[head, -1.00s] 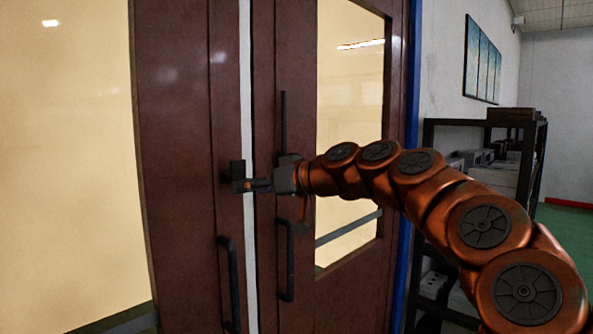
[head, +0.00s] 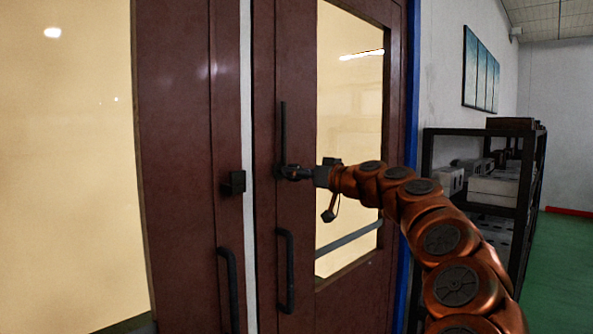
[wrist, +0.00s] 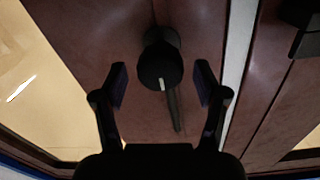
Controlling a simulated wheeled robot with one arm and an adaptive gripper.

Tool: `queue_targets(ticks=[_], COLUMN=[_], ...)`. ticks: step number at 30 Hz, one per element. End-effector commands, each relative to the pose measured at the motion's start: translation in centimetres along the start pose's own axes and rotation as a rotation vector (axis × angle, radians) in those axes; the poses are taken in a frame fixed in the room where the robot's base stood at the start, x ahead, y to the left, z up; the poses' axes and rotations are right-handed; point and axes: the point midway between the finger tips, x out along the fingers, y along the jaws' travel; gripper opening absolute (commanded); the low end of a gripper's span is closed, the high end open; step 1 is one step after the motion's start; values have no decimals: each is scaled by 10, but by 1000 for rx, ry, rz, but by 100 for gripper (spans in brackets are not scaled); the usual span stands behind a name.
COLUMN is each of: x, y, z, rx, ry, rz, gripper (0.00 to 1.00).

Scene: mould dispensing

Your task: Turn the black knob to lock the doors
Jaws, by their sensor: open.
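The black knob (wrist: 160,62) is on the right-hand door (head: 264,60), round, with a small white mark. A thin black vertical bar (head: 284,125) runs up the door from it. My gripper (head: 290,173) is in front of the right-hand door at the bar's lower end. In the wrist view my gripper (wrist: 162,85) is open, with one finger on each side of the knob and a gap on both sides. In the head view my gripper hides most of the knob. The left-hand door (head: 180,130) stands beside the right-hand one, a pale strip between them.
A black latch block (head: 235,182) is on the left-hand door near the gap. Black pull handles (head: 287,270) and (head: 230,285) hang below. A dark shelf (head: 430,150) with boxes stands right of the doors. Green floor (head: 560,260) is clear at the right.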

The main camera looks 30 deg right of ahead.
Motion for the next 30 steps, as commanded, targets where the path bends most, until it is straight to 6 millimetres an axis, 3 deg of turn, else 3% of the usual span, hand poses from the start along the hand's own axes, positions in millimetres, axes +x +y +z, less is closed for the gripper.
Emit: queue_targets(ticks=[6, 16, 30], x=[13, 15, 14], y=[-1, -1, -1], z=[0, 0, 0], rx=[0, 0, 0], ry=[-1, 0, 0], rz=[-2, -1, -1], gripper=[72, 72, 23])
